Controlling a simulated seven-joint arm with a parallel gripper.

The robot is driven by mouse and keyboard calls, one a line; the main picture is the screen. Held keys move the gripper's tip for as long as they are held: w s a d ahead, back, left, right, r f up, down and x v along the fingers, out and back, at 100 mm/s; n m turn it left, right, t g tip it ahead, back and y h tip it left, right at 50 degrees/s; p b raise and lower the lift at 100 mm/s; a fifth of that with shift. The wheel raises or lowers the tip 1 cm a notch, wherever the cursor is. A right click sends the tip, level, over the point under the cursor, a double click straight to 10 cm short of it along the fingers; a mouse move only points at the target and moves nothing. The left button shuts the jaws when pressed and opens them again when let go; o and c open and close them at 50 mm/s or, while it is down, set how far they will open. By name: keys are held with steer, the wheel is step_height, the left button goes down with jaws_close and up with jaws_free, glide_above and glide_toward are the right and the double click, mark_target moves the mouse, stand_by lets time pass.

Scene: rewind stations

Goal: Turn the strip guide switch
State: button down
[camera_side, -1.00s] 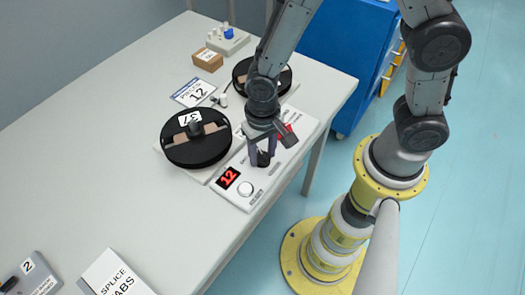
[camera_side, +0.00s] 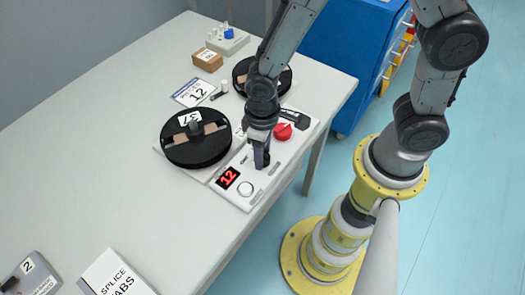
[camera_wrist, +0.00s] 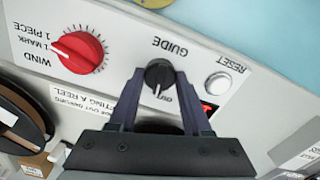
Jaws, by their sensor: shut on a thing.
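The strip guide switch is a small black rotary knob (camera_wrist: 158,74) on the light panel, under the word GUIDE. In the wrist view a white pointer line on it runs toward a small label that I cannot read clearly. My gripper (camera_wrist: 160,84) has one finger on each side of the knob and is shut on it. In the side view my gripper (camera_side: 262,160) points down at the panel (camera_side: 240,201), and its fingers mostly hide the knob.
A red WIND knob (camera_wrist: 80,52) and a white RESET button (camera_wrist: 218,82) flank the switch. The table's left part is mostly clear.

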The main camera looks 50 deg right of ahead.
steer(key=shift+r+n, duration=0.1)
steer(key=shift+n, duration=2.1)
steer(key=shift+c, duration=1.7)
jaws_free()
step_height(320, 180, up, 14)
